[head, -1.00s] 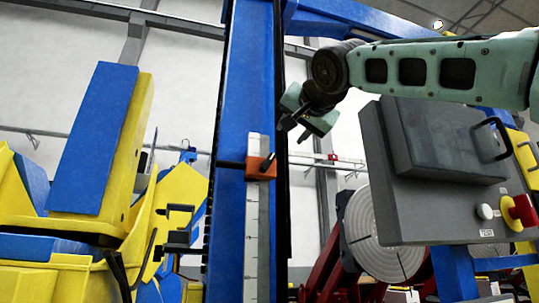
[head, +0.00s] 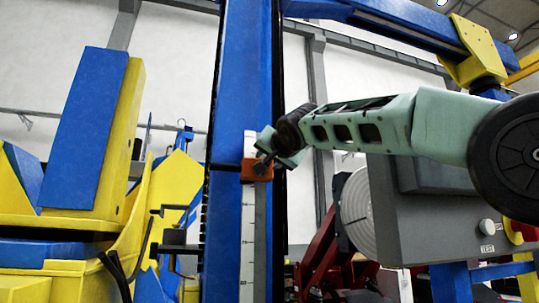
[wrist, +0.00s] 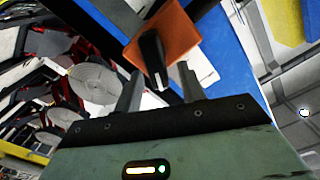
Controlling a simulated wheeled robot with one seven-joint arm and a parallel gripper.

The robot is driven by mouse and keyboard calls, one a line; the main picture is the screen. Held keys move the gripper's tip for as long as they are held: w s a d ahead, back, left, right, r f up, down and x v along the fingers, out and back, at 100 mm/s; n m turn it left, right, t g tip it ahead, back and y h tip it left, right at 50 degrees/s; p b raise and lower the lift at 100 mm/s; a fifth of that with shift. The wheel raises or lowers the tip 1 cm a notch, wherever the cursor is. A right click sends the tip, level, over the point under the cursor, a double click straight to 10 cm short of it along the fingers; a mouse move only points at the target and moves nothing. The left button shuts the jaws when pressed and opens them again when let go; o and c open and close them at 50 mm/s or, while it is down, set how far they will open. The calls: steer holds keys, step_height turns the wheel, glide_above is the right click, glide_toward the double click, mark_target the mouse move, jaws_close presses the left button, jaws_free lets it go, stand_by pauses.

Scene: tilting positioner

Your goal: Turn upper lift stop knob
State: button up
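The upper lift stop is an orange block (head: 257,169) on the white scale strip of the blue column. It also shows in the wrist view (wrist: 165,28). Its knob, a black lever-shaped handle (wrist: 152,58), sticks out of the orange face towards my gripper. My gripper (wrist: 159,72) is open, with one dark finger to each side of the knob's outer end. I see gaps between the fingers and the knob, so they do not appear to touch it. In the head view my gripper (head: 267,160) is right at the orange block and partly hides it.
The blue column (head: 236,80) carries the scale strip (head: 248,230). A grey control box (head: 420,215) with a white knob (head: 487,226) hangs at the right, below my arm. A yellow and blue machine (head: 90,140) stands at the left. A round grey plate (head: 357,215) is behind.

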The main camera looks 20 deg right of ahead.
jaws_close()
steer(key=shift+n, duration=0.3)
steer(key=n, duration=0.2)
steer(key=a+n+b, duration=0.1)
steer(key=n, duration=0.5)
steer(key=a+n, duration=0.1)
steer(key=n, duration=0.1)
steer(key=shift+n, duration=0.4)
steer(key=n, duration=0.4)
steer(key=a+n, duration=0.1)
steer(key=n, duration=0.1)
steer(key=shift+f, duration=0.4)
steer(key=n, duration=0.3)
steer(key=f+n+p, duration=0.1)
steer(key=n, duration=0.2)
steer(key=shift+a+n, duration=0.1)
steer(key=shift+n, duration=0.2)
steer(key=shift+f, duration=0.1)
